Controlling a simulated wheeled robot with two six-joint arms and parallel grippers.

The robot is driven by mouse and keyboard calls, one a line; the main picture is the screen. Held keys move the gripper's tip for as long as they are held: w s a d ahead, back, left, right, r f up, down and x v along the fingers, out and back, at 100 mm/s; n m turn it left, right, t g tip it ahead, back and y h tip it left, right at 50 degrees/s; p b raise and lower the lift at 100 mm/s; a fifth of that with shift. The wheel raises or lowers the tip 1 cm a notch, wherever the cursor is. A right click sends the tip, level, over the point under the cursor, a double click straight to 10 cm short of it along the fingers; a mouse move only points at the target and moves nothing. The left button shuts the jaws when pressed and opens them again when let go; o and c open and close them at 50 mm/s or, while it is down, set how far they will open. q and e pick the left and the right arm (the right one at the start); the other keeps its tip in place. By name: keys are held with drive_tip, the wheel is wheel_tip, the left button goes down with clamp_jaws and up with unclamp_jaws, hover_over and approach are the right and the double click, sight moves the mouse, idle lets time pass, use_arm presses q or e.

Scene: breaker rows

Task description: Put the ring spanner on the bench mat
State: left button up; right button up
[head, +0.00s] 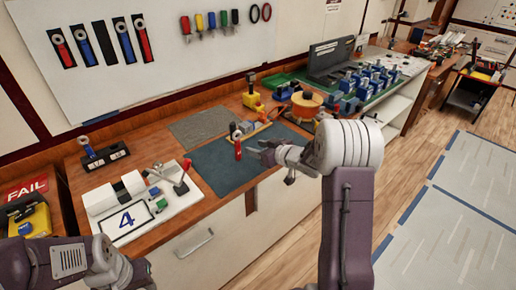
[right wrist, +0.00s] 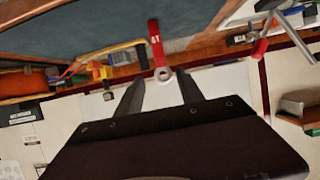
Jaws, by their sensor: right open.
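The ring spanner (head: 238,148) has a red handle and a grey ring end. In the head view it shows over the left part of the dark bench mat (head: 220,172), ring toward the wall. It appears to rest there, but contact is hard to judge. My right gripper (head: 258,149) is open and empty, just right of the spanner. In the right wrist view the spanner (right wrist: 155,45) is ahead of the open fingers (right wrist: 157,88), its ring near the gap between them. My left arm shows at the lower left, its fingers out of view.
A white board with a red lever (head: 181,180) stands left of the mat. A black holder (head: 105,157) with a blue-handled tool is farther left. More ring-ended tools hang on the wall panel.

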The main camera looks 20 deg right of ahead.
drive_tip(key=shift+s+d+r, duration=0.1)
drive_tip(key=shift+s, duration=0.15)
drive_tip(key=s+a+f+m+g+h, duration=0.1)
drive_tip(key=s+a+f+g, duration=0.1)
drive_tip(key=s, duration=0.8)
drive_tip(key=s+a+f+m+g+h, duration=0.1)
drive_tip(key=s+f+g, duration=0.3)
drive_tip(key=s, duration=0.5)
drive_tip(key=s+a+f+m+g+h, duration=0.2)
drive_tip(key=s+g, duration=0.3)
drive_tip(key=s, duration=0.5)
drive_tip(key=shift+s+a+f+g, duration=0.3)
drive_tip(key=shift+a+f, duration=0.45)
drive_tip(key=shift+f, duration=0.05)
